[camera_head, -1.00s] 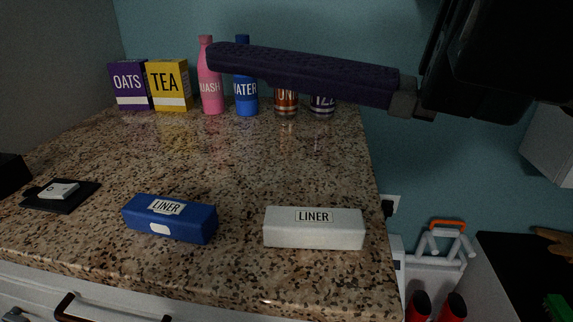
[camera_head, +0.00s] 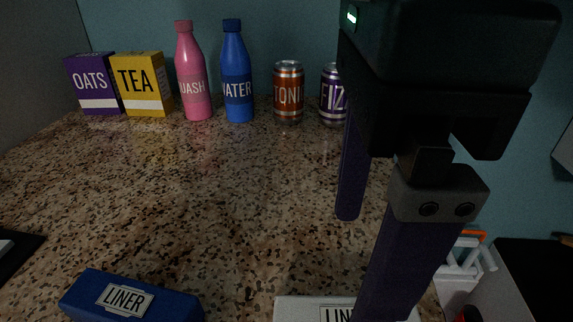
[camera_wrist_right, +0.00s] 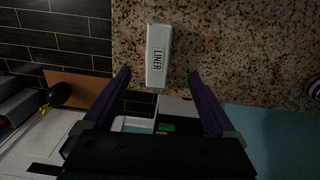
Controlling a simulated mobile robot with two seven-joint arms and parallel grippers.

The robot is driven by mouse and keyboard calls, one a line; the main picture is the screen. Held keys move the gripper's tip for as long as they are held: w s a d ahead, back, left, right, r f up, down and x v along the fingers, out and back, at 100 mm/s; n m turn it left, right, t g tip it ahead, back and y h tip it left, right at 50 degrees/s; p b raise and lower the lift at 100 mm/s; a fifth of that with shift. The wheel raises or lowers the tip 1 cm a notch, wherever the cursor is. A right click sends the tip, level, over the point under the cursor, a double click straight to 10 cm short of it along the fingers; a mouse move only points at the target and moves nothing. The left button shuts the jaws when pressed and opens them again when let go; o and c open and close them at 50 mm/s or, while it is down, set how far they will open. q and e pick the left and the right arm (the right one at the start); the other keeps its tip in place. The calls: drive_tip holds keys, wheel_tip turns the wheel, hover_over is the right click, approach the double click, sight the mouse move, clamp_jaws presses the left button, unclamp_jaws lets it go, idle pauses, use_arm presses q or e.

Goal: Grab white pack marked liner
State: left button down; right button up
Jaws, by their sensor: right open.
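The white pack marked LINER (camera_head: 300,309) lies on the granite counter at the bottom of the head view. My right gripper's near finger covers its right part there. In the right wrist view the white pack (camera_wrist_right: 158,50) shows whole, lying lengthwise beyond the fingertips and between their lines. My right gripper (camera_head: 365,265) is open, with its purple fingers apart and nothing between them; it also shows in the right wrist view (camera_wrist_right: 158,75). A blue pack (camera_head: 130,300), also marked LINER, lies to the left of the white one. My left gripper is not in view.
Oats (camera_head: 92,84) and tea (camera_head: 141,85) boxes, pink (camera_head: 193,75) and blue (camera_head: 237,75) bottles, and tonic (camera_head: 288,92) and fizz (camera_head: 331,95) cans line the counter's back. The middle counter is clear. A dark mat (camera_head: 18,255) lies at left.

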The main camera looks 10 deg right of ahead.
hover_over(338, 319)
wheel_tip(338, 319, down, 4)
drive_tip(key=shift+w+f, duration=0.1)
drive_tip(key=shift+f, duration=0.05)
drive_tip(key=shift+f+p, duration=0.4)
drive_tip(key=shift+f, duration=2.4)
drive_tip(key=c, duration=1.4)
drive_tip(key=shift+r, duration=0.1)
